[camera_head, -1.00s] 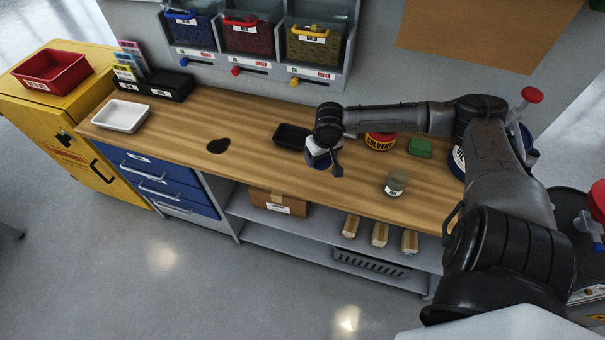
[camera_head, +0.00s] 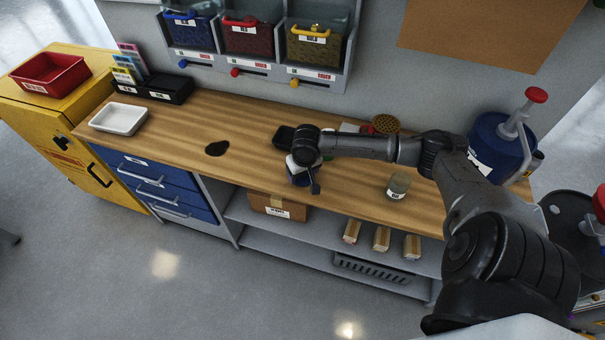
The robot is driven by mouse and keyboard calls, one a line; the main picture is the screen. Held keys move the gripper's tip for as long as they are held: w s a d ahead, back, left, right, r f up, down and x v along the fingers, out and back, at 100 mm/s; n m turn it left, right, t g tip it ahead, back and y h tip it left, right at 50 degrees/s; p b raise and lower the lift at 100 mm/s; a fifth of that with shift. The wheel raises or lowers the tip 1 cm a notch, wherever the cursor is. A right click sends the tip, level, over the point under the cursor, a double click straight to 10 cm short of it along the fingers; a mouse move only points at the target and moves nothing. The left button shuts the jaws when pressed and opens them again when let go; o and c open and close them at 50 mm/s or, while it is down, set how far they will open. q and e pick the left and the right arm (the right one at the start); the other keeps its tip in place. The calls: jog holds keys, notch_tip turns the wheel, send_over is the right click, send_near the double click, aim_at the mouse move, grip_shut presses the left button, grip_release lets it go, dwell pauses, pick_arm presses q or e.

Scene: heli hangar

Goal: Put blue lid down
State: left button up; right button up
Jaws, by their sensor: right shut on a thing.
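My right gripper (camera_head: 307,176) is over the workbench, left of its middle, with its arm reaching in from the right. It is shut on a small blue thing (camera_head: 299,181), which seems to be the blue lid. The gripper and wrist hide most of it, and I cannot tell whether it touches the wooden bench top (camera_head: 245,150). A black tray (camera_head: 284,136) sits just behind the gripper. My left gripper is out of view.
A glass jar (camera_head: 398,187) stands near the bench's front edge. A dark stain (camera_head: 217,148) and a white tray (camera_head: 118,119) lie to the left. A blue drum with a pump (camera_head: 492,140) stands at the right. Wall bins (camera_head: 250,37) hang behind.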

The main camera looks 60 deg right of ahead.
jog(key=shift+f, duration=0.2)
jog(key=o, duration=0.9)
